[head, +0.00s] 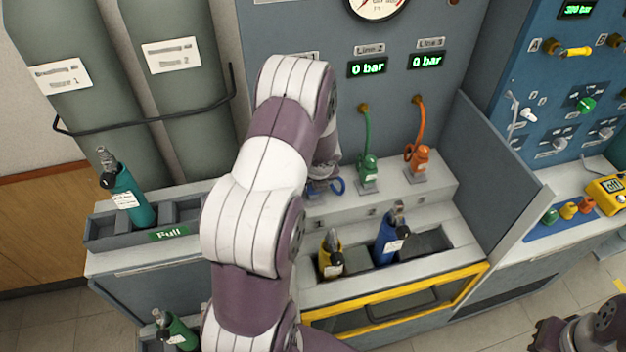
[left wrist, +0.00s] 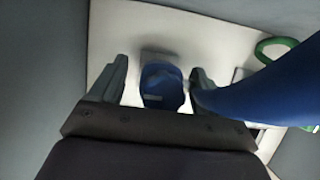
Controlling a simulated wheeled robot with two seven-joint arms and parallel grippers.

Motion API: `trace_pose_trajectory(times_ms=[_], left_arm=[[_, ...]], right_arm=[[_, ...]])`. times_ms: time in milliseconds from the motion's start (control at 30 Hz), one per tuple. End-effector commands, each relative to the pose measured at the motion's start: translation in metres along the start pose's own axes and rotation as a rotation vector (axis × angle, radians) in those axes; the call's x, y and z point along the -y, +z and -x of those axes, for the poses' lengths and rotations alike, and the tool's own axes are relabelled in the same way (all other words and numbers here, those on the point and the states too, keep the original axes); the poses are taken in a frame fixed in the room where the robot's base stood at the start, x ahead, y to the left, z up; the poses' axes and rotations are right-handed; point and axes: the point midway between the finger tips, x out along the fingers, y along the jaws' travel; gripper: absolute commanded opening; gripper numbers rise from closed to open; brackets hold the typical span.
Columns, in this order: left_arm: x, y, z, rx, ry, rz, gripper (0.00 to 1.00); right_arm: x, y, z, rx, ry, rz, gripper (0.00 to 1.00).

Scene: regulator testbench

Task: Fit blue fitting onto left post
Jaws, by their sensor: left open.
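My left arm reaches down the middle of the head view and hides most of the left post area. The blue fitting (left wrist: 163,86) is between the two open fingers of my left gripper (left wrist: 158,80), apart from both in the left wrist view. A grey block (left wrist: 155,55) shows just behind it; whether the fitting sits on a post is hidden. Its blue hose (left wrist: 265,95) crosses the right finger's side. In the head view only a bit of blue (head: 337,186) shows beside my wrist. My right gripper is not in view; part of my right arm shows at the bottom right.
A green fitting (head: 368,170) and an orange fitting (head: 418,158) stand to the right on the ledge, with hoses above. In front, yellow (head: 331,262) and blue (head: 388,240) cylinders stand in a tray. A side panel (head: 492,160) bounds the bench on the right.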

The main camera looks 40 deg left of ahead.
Motion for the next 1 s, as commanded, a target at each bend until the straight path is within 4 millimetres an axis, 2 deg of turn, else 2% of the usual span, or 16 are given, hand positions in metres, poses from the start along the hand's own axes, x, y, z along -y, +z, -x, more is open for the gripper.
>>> trace_pose_trajectory(times_ms=[133, 400, 500, 633, 1000], left_arm=[[0.001, 0.003, 0.027, 0.003, -0.002, 0.001, 0.77], [0.001, 0.003, 0.101, 0.004, -0.002, 0.0, 0.77], [0.001, 0.002, 0.117, 0.003, -0.002, 0.0, 0.77], [0.0, 0.001, 0.126, 0.002, -0.001, 0.0, 0.77], [0.0, 0.0, 0.126, 0.002, -0.001, 0.0, 0.77]], right_arm=[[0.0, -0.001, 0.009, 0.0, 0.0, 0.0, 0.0], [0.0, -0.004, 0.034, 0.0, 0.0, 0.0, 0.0], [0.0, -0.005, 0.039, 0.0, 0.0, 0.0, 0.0], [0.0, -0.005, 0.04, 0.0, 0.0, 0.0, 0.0], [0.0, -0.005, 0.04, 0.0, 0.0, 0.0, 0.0]])
